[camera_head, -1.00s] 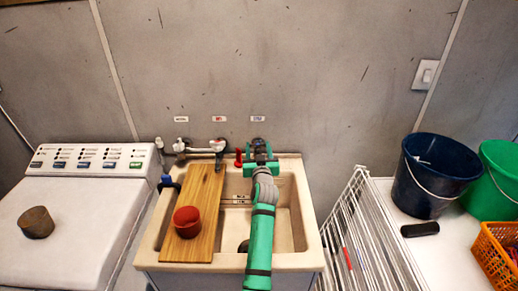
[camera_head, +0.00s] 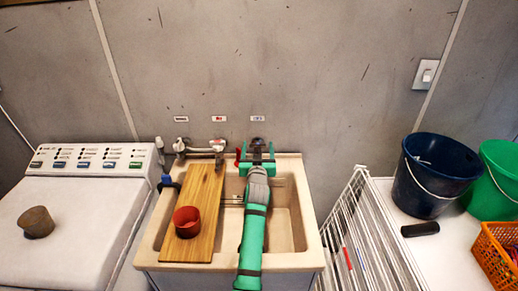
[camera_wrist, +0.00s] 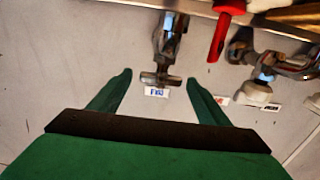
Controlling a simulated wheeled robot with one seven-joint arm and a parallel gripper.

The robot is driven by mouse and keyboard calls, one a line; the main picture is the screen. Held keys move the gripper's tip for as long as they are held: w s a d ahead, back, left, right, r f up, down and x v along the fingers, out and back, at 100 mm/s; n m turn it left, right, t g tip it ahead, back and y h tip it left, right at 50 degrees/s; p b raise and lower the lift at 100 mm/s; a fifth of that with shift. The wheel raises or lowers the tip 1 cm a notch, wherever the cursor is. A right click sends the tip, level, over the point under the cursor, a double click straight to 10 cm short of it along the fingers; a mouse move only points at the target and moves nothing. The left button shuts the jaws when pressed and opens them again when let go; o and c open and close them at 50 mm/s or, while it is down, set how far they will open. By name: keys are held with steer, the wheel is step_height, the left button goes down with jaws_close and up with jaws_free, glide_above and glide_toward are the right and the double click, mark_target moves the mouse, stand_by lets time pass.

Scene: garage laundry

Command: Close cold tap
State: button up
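The cold tap (camera_head: 257,144) is on the wall behind the sink, under a label with blue lettering (camera_head: 257,118). In the wrist view the tap (camera_wrist: 170,45) is metal with a crosswise handle (camera_wrist: 160,79), just above the label (camera_wrist: 157,92). My gripper (camera_head: 257,160) is at the back of the sink, in front of this tap. In the wrist view my gripper's green fingers (camera_wrist: 159,88) are spread, one on each side of the handle, with gaps between. Nothing is held. Whether the tap is on is unclear.
A red-handled item (camera_wrist: 222,38) stands close beside the tap. The mixer taps (camera_head: 200,146) are left of it. A wooden board (camera_head: 205,195) with a red pot (camera_head: 187,221) covers the left of the sink (camera_head: 303,225). A white rack (camera_head: 355,230) stands at right.

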steer(key=shift+a, duration=0.15)
steer(key=shift+s, duration=0.15)
steer(key=s, duration=1)
steer(key=shift+s, duration=0.2)
